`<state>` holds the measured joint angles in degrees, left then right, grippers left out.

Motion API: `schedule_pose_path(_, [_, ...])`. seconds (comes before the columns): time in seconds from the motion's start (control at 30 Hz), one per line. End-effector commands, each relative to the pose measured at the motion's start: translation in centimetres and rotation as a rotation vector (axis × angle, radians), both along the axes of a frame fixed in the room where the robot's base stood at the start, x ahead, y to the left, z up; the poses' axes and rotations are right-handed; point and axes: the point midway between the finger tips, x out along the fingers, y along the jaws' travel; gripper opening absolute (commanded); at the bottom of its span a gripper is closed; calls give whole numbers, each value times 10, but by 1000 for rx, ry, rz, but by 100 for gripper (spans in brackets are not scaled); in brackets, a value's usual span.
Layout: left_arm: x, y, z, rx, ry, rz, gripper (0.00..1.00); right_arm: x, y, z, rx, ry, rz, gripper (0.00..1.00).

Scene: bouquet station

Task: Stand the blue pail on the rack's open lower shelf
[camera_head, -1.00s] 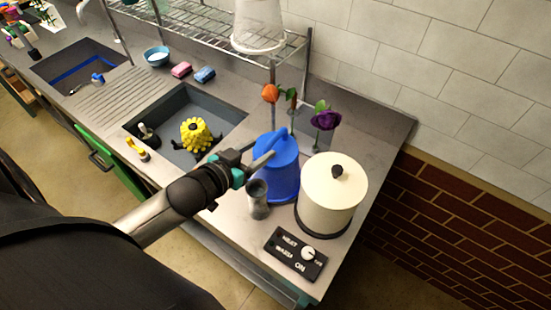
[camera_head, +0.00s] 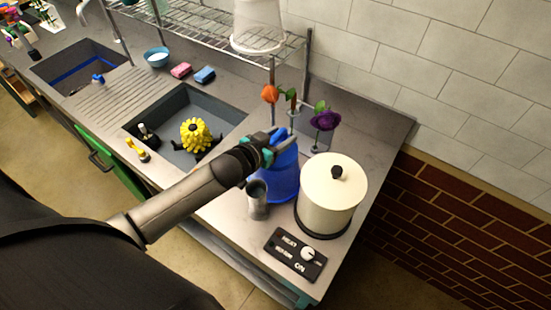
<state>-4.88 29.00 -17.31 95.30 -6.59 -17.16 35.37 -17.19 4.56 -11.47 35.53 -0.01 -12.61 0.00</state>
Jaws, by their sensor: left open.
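The blue pail (camera_head: 284,178) stands upright on the counter, between the sink and a cream lidded pot. My left gripper (camera_head: 277,143) is open at the top of the pail, by its handle, and hides part of its upper side. I cannot tell whether the fingers touch the handle. The wire rack (camera_head: 200,25) stands at the back along the wall; a white translucent bucket (camera_head: 257,28) sits on it near its right end. My right gripper is not in view.
A grey metal cup (camera_head: 257,200) stands just in front of the pail. The cream pot (camera_head: 331,197) is close on its right, with a control box (camera_head: 295,254) in front. An orange flower (camera_head: 270,94) and a purple flower (camera_head: 326,119) stand behind. The sink (camera_head: 180,105) holds a yellow object (camera_head: 195,134).

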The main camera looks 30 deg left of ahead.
Motion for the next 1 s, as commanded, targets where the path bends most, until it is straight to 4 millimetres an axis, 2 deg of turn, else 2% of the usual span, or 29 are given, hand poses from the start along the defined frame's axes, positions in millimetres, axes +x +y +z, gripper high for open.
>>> schedule_pose_path(0.13, [7, -1, -3, 0, -1, 0, 57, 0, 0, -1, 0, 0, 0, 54])
schedule_pose_path(0.37, [8, -1, -3, 0, 0, 0, 57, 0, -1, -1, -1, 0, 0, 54])
schedule_pose_path(0.87, [7, -1, -3, 0, 0, 0, 1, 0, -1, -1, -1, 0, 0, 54])
schedule_pose_path(1.0, [7, -1, -3, 0, 0, 0, 0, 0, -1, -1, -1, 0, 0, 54])
